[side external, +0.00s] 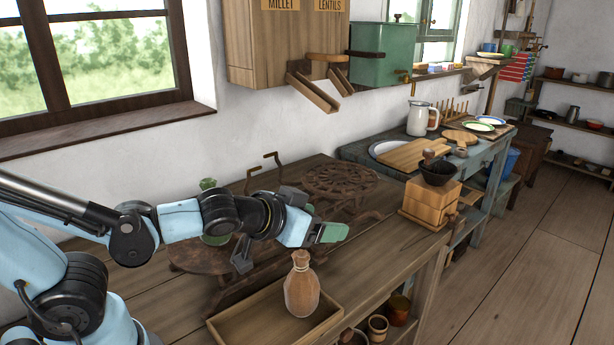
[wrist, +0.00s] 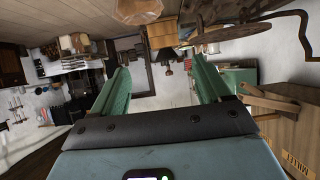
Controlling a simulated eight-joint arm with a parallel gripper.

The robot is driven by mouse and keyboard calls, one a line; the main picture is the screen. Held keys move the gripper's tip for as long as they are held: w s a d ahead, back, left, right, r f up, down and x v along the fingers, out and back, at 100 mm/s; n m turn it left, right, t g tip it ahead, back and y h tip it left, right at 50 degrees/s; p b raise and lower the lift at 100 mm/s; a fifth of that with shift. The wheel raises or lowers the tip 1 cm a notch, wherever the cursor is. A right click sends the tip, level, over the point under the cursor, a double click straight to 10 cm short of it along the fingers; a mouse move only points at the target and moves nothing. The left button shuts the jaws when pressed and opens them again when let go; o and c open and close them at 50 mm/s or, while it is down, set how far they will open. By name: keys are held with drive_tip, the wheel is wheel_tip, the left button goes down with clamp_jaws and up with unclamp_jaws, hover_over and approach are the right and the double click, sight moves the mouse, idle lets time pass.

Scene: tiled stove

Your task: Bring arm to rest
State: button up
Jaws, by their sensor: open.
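My gripper (side external: 322,222) is at the end of my arm, held above the wooden worktop (side external: 375,256) and pointing right. Its two green fingers are apart, and it also shows open in the wrist view (wrist: 163,84) with nothing between the fingers. A brown clay bottle with a tied neck (side external: 301,290) stands in a shallow wooden tray (side external: 228,329), in front of and below the gripper. My arm partly hides a green vessel (side external: 208,184) standing behind it.
An iron stand with a round openwork top (side external: 340,179) is behind the gripper. A wooden grinder (side external: 432,203) with a dark bowl is to the right. A wooden dispenser (side external: 290,45) hangs on the wall. The worktop between gripper and grinder is mostly clear.

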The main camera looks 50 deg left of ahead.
wheel_tip(320, 180, up, 8)
drive_tip(key=w+a+m+h, duration=0.1)
drive_tip(key=w+m+h, duration=0.1)
drive_tip(key=m+h, duration=0.1)
drive_tip(key=shift+a+m+g+h, duration=0.15)
drive_tip(key=shift+m+g+h, duration=0.15)
drive_tip(key=shift+m+h, duration=0.15)
idle(0.5)
drive_tip(key=shift+w, duration=0.1)
